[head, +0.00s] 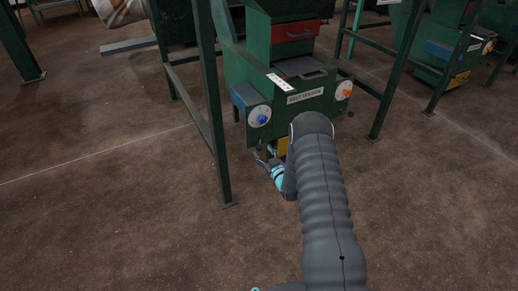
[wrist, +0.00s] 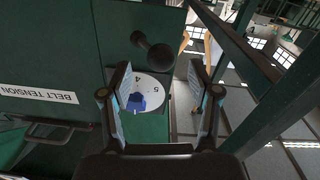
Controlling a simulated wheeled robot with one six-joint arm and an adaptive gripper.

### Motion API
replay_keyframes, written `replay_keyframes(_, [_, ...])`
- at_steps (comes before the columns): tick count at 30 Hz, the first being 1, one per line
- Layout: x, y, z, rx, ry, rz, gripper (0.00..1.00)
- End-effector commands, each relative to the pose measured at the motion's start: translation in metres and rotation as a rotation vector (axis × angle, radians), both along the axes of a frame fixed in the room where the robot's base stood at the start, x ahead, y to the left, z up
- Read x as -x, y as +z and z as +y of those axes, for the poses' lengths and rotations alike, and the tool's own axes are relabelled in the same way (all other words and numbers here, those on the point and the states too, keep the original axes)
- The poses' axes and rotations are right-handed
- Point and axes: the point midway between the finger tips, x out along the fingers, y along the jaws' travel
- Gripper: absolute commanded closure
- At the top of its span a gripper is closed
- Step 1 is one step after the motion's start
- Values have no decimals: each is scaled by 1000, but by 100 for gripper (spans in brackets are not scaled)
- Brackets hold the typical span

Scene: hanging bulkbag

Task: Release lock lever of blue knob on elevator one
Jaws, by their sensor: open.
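The green elevator housing (head: 290,110) carries a white dial with a blue knob (head: 262,119) on its left front. In the wrist view the blue knob (wrist: 137,102) appears on its numbered dial (wrist: 154,88), between my fingers and nearer the left one. A black lever with a round end (wrist: 158,55) sticks out beside the dial; it looks like the lock lever. I cannot make this lever out in the head view. My gripper (wrist: 158,68) is open, with nothing between its pads but the view of dial and lever. In the head view my gripper (head: 266,158) is low, below the blue knob, and partly hidden by my arm.
An orange knob (head: 346,93) is on the housing's right side, past a "BELT TENSION" label (head: 305,95). A green frame post (head: 212,110) stands close left of the blue knob. A green beam (wrist: 240,45) crosses the wrist view's right side. Open brown floor lies in front.

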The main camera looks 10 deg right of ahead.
Motion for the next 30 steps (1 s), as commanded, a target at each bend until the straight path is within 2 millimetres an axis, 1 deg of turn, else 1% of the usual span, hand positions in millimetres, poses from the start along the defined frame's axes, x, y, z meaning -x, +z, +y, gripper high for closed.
replay_keyframes(1, [-8,0,4,0,2,-2,39])
replay_keyframes(3, [-18,0,6,0,1,-2,39])
replay_keyframes(6, [-29,0,9,0,1,-1,39])
replay_keyframes(9, [-35,0,11,0,0,-1,39])
replay_keyframes(13, [-39,0,12,0,0,0,39])
replay_keyframes(20, [-40,0,12,0,0,0,39])
replay_keyframes(23, [-39,0,12,0,0,0,61])
replay_keyframes(24, [-39,0,12,0,0,0,71])
replay_keyframes(26, [-39,0,12,0,1,0,86])
replay_keyframes(27, [-39,0,13,0,1,0,96])
replay_keyframes(28, [-39,0,13,0,1,0,100])
replay_keyframes(30, [-39,0,14,0,2,0,100])
